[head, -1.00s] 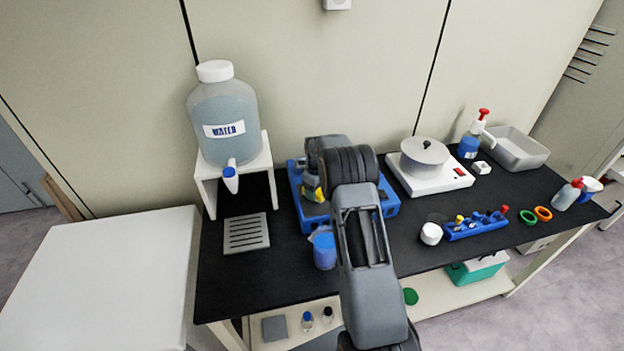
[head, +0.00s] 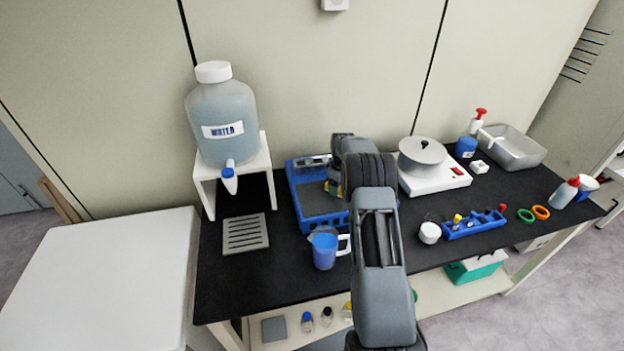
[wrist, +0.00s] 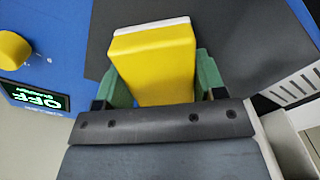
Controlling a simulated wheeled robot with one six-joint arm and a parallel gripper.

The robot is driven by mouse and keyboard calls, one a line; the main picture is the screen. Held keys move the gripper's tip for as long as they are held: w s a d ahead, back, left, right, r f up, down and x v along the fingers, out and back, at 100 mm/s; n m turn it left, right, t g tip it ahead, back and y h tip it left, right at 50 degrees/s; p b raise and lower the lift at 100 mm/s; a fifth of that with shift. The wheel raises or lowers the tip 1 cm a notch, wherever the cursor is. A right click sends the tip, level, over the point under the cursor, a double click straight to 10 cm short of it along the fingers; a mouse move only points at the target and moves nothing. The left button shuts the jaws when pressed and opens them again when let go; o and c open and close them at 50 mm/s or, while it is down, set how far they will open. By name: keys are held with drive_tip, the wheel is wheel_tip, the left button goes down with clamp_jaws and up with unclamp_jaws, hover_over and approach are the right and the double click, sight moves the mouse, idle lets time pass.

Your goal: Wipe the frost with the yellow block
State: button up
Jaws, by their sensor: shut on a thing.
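The yellow block (wrist: 155,62), with a white layer along its far edge, is between the green fingers of my gripper (wrist: 162,80) in the wrist view. My gripper is shut on it. In the head view a bit of the block (head: 332,188) shows at the right side of the blue device. The device has a dark grey top plate (head: 317,203); this plate also shows in the wrist view (wrist: 245,40), under or beside the block. I cannot tell whether block and plate touch. I cannot make out any frost; my arm hides part of the plate.
In the wrist view, a yellow knob (wrist: 14,48) and a display reading OFF (wrist: 36,98) are on the blue panel. A jug of blue liquid (head: 325,250) stands before the device. A water tank (head: 222,110) is left, a hotplate with a pot (head: 436,178) right.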

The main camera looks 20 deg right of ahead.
drive_tip(key=shift+a+r+p, duration=0.1)
drive_tip(key=shift+r+p, duration=1.75)
drive_tip(key=shift+r, duration=2.25)
